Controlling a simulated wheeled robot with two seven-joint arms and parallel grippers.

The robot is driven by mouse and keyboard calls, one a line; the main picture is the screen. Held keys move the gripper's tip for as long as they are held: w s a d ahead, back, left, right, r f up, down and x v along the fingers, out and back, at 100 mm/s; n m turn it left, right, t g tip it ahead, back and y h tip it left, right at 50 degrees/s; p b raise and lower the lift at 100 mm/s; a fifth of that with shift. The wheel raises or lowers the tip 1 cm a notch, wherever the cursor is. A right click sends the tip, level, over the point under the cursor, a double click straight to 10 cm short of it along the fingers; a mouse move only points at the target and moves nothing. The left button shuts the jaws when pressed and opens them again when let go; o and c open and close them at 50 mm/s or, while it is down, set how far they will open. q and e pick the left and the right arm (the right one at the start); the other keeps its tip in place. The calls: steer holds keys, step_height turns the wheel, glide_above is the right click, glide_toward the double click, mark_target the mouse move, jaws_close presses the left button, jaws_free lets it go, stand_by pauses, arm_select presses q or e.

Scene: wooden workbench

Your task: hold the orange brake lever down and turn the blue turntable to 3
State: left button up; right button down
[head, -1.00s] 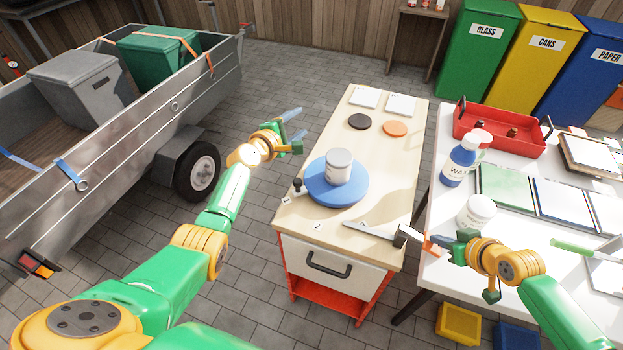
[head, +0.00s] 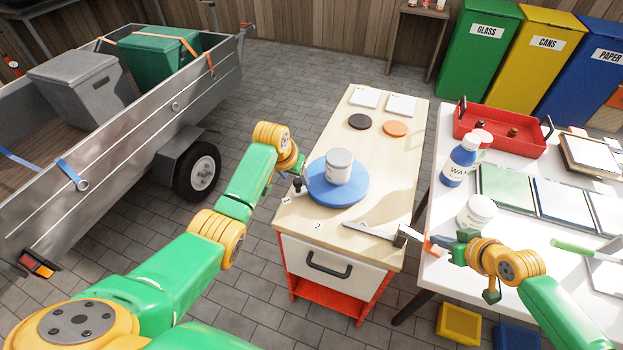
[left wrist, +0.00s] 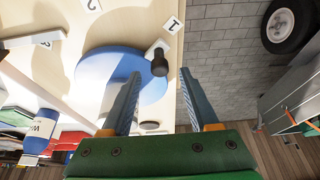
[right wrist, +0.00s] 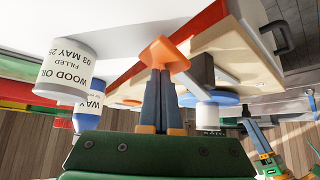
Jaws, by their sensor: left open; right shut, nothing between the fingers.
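The blue turntable (head: 352,195) lies on the wooden bench with a grey-lidded white can (head: 340,167) on it. Its black knob (head: 297,186) stands at the left rim beside tag 1 (head: 285,200). The brake lever's grey bar (head: 368,232) ends in an orange pad (right wrist: 165,54). My right gripper (right wrist: 158,75) is shut, empty, its fingertips at the pad.
A white table (head: 515,245) on the right holds a wax bottle (head: 460,162), a wood oil jar (head: 477,211) and a red tray (head: 495,140). Dark (head: 359,121) and orange (head: 396,128) discs lie at the bench's back. A trailer (head: 110,155) stands left, with floor between.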

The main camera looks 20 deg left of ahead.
arm_select(q)
steer(key=shift+x, duration=1.4)
jaws_close()
stand_by(0.4)
